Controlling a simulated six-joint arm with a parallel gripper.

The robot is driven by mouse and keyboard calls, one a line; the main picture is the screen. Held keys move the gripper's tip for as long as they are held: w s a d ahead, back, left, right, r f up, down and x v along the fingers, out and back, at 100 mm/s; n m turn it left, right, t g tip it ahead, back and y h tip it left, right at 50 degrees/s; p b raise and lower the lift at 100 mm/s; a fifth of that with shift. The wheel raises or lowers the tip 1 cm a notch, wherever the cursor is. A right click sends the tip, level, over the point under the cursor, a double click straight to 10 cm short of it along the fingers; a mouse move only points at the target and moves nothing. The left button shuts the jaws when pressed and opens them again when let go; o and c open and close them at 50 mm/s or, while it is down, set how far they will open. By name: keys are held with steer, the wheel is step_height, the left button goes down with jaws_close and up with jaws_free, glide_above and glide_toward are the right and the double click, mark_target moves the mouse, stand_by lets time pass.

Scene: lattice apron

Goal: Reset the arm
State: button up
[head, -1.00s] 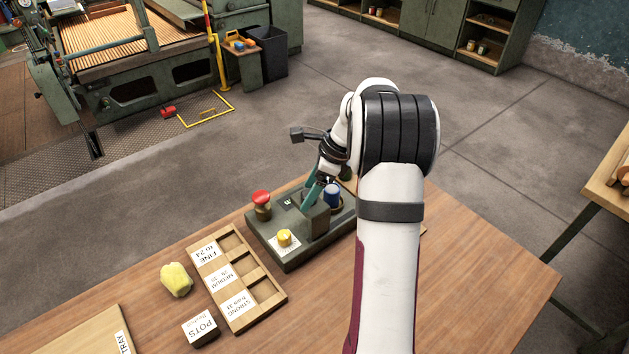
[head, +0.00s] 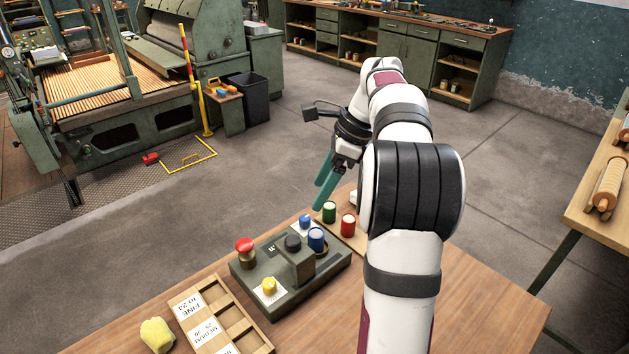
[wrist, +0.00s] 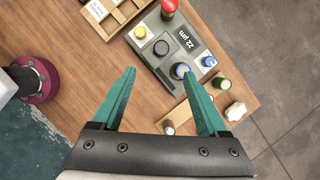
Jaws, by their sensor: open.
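My gripper (head: 325,182) is raised above the far edge of the wooden table, beyond the grey-green device. Its teal fingers are open and empty in the wrist view (wrist: 160,97). My white arm reaches up from the bottom of the head view and hides part of the table. The device (head: 293,287) carries a black knob (head: 293,243), a blue pot (head: 316,238), a yellow button (head: 269,286) and a red mushroom button (head: 245,250). In the wrist view its display (wrist: 187,39) reads 22 µm.
A wooden board with a green pot (head: 329,212) and a red pot (head: 348,225) lies behind the device. The labelled wooden tray (head: 255,335) and a yellow cloth (head: 157,335) are in front. Air around my gripper is clear.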

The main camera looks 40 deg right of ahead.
steer(key=s+a+n+g, duration=0.1)
steer(key=s+a+n, duration=0.35)
steer(key=a, duration=0.35)
steer(key=s+a+f+n+g, duration=0.1)
steer(key=s+a+n, duration=0.3)
steer(key=a, duration=0.5)
steer(key=s+a+n+g, duration=0.1)
steer(key=s+a+n, duration=0.2)
steer(key=a+n, duration=0.35)
steer(key=s+a+f+n+h, duration=0.1)
steer(key=s+a+f+n, duration=0.5)
steer(key=s, duration=0.5)
steer(key=shift+s+a+f+n, duration=0.15)
steer(key=shift+a+n, duration=0.15)
steer(key=shift+a, duration=0.25)
